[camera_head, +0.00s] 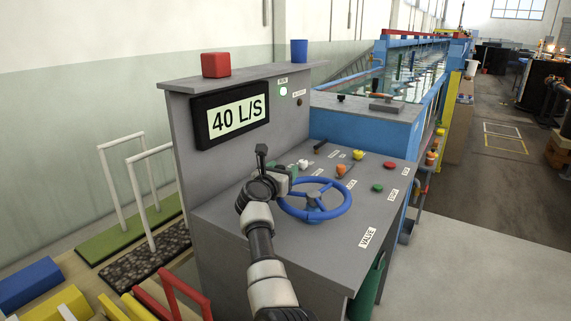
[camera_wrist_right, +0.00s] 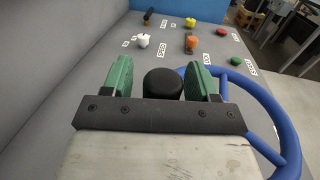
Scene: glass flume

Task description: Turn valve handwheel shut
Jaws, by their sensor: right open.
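The blue valve handwheel (camera_head: 315,209) lies nearly flat on top of the grey console, above the VALVE label (camera_head: 367,237). My right gripper (camera_head: 283,176) is at the wheel's left rim, its green fingers partly hidden by the wrist. In the right wrist view the gripper (camera_wrist_right: 163,80) is open, with a round black knob (camera_wrist_right: 163,84) between its two green fingers. Gaps show on both sides of the knob. The blue rim (camera_wrist_right: 275,115) curves away to the right from behind the right finger. Where the knob joins the wheel is hidden. My left gripper is not in view.
The display (camera_head: 238,118) reads 40 L/S. Beyond the wheel are an orange lever (camera_head: 341,170), a red button (camera_head: 390,165), a green button (camera_head: 377,188) and a yellow knob (camera_head: 358,154). A red block (camera_head: 215,65) and a blue cup (camera_head: 299,51) stand on the console top.

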